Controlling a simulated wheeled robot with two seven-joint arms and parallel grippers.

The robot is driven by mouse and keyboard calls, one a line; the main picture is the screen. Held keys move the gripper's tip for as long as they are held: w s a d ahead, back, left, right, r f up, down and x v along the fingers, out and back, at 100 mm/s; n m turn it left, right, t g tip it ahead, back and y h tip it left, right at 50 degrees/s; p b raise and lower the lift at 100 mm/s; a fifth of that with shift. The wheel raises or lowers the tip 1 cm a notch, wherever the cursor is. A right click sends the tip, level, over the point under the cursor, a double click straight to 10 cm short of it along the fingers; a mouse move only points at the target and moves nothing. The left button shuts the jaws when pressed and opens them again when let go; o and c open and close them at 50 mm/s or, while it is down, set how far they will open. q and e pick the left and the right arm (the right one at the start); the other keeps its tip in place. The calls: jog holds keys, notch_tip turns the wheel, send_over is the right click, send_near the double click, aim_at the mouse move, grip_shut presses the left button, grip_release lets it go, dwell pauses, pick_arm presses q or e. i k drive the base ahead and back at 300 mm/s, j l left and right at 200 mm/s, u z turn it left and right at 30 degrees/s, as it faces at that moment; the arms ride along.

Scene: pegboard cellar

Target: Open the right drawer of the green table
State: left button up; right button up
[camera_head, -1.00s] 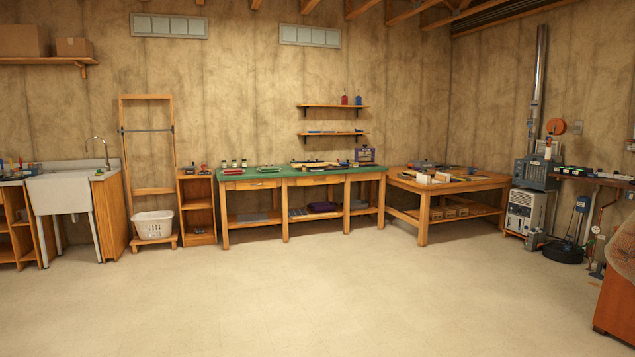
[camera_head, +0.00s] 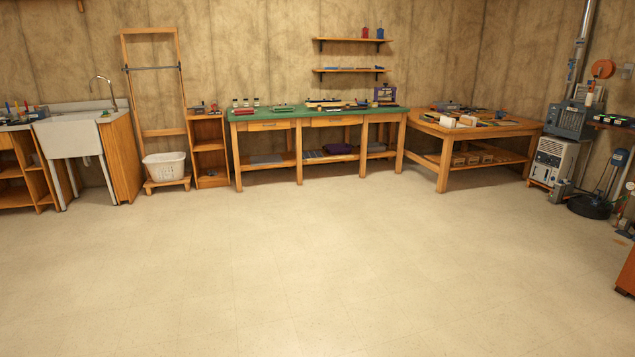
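The green table (camera_head: 281,114) stands against the back wall, a long wooden workbench with a green top. Its left drawer (camera_head: 269,126) and right drawer (camera_head: 331,121) sit side by side under the top, and both look closed. Jars stand on the left of the top; tools and a small purple device are on the right. I am across the room from it. Neither of my grippers is in view.
Wide clear floor (camera_head: 300,260) lies between me and the table. A shelf unit (camera_head: 209,152), laundry basket (camera_head: 165,166) and sink (camera_head: 76,134) stand to its left. A wooden workbench (camera_head: 464,130) stands to its right, then a grey machine (camera_head: 553,160).

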aim_at(343, 120)
jog(key=i+z, duration=0.3)
jog(key=i, duration=6.65)
jog(key=j, duration=0.1)
